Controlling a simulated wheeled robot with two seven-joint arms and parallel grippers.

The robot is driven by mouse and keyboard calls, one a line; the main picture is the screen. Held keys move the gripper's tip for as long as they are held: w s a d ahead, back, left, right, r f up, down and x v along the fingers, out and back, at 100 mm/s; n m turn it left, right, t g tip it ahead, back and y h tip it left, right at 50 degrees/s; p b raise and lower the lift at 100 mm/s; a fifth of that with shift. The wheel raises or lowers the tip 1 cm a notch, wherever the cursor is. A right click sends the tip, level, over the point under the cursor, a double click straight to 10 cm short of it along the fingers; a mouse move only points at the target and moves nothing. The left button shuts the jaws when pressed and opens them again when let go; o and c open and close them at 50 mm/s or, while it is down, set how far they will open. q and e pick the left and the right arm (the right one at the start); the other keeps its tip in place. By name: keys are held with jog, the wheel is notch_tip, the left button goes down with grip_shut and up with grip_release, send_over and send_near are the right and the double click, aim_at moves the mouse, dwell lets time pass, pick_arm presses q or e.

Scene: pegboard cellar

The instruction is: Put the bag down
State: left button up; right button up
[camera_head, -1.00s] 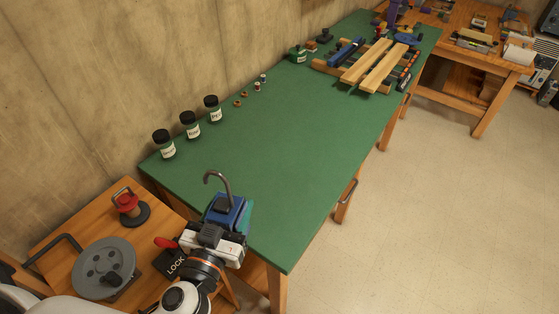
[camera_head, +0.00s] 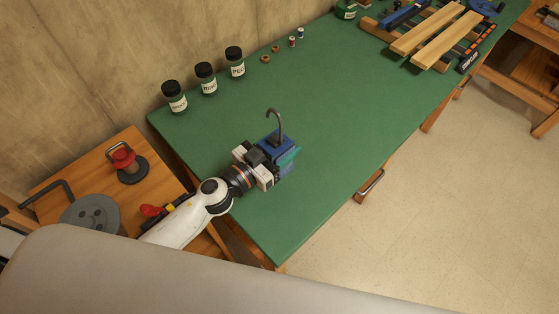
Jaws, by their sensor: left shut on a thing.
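My left gripper (camera_head: 262,166) reaches in from the lower left over the near part of the green-topped table (camera_head: 310,120). It is shut on a small blue and teal thing (camera_head: 279,144), which I take to be the bag. A dark curved hook or handle stands up from its top. The gripper jaws hide part of it. I cannot tell whether its underside touches the green top or hangs just above it. My right gripper is not in view.
Several things stand along the wall side, including three dark-lidded jars (camera_head: 207,80). Wooden boards on a frame (camera_head: 430,38) lie at the far end. A wooden side table (camera_head: 100,180) with a grey disc (camera_head: 90,214) is at left. The middle of the green top is clear.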

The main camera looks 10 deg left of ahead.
pick_arm(q)
jog(key=shift+f, duration=0.5)
jog(key=f+b, duration=0.2)
jog(key=f, duration=0.1)
jog(key=shift+w+f, duration=0.2)
jog(key=shift+f, duration=0.3)
jog(key=o, duration=1.1)
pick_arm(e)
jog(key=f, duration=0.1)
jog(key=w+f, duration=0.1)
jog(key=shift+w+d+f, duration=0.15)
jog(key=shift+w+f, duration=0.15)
